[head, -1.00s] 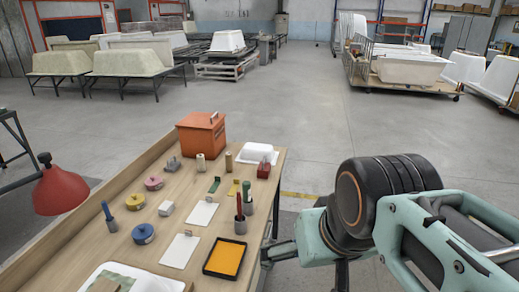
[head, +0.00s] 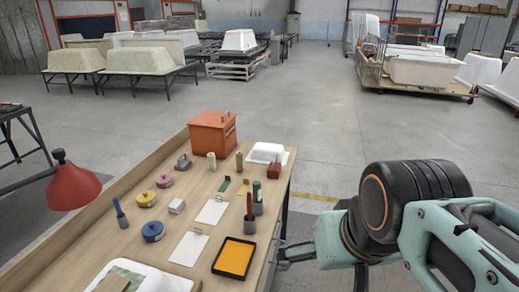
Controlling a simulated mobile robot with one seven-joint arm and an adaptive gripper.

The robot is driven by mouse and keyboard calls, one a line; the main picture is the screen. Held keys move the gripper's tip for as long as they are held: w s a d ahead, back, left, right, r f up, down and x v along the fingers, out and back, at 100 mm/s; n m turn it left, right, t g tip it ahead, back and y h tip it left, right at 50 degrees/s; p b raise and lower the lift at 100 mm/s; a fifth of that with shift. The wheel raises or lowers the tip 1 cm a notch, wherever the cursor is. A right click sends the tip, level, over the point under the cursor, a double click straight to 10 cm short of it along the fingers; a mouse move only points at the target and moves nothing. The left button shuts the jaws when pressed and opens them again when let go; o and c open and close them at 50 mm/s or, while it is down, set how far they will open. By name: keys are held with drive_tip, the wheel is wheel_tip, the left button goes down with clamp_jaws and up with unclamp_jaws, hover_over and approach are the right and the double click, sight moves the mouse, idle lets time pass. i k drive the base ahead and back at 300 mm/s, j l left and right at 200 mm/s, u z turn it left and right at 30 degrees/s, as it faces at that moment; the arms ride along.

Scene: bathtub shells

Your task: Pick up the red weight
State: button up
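A small red block (head: 274,170), which looks like the red weight, stands near the far right corner of the wooden workbench (head: 106,226).
An orange box (head: 213,134) stands at the bench's far end. A dark cup with a red-handled tool (head: 249,207), a green cylinder (head: 257,191) and an orange-filled black tray (head: 234,258) lie along the right side. A red lamp (head: 73,186) hangs at left.

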sight(274, 171)
drive_tip(key=i+l, duration=0.25)
drive_tip(key=i, duration=0.25)
drive_tip(key=i+l, duration=0.25)
drive_tip(key=i, duration=0.25)
drive_tip(key=i+l, duration=0.25)
drive_tip(key=i, duration=0.25)
